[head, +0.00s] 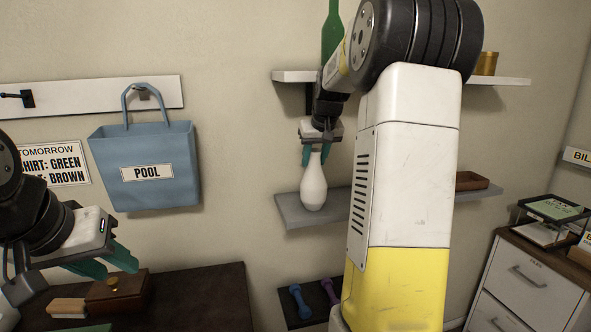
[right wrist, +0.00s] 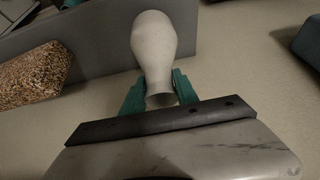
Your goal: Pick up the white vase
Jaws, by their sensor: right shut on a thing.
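The white vase (head: 313,186) is upright at the grey wall shelf (head: 292,213), in its left part; I cannot tell whether its base touches the shelf. My right gripper (head: 316,150) comes down from above and is shut on the vase's narrow neck. In the right wrist view, the teal fingers (right wrist: 160,92) lie on both sides of the neck of the vase (right wrist: 153,45), just below its flared rim. My left gripper (head: 112,262) is at the lower left, with its teal fingers apart and empty, far from the vase.
A green bottle (head: 331,35) stands on the upper shelf (head: 292,76), with a gold tin (head: 487,63) further right. A brown tray (head: 471,181) sits on the grey shelf's right part. A speckled brown object (right wrist: 33,76) lies left of the vase. Dumbbells (head: 300,301) are below.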

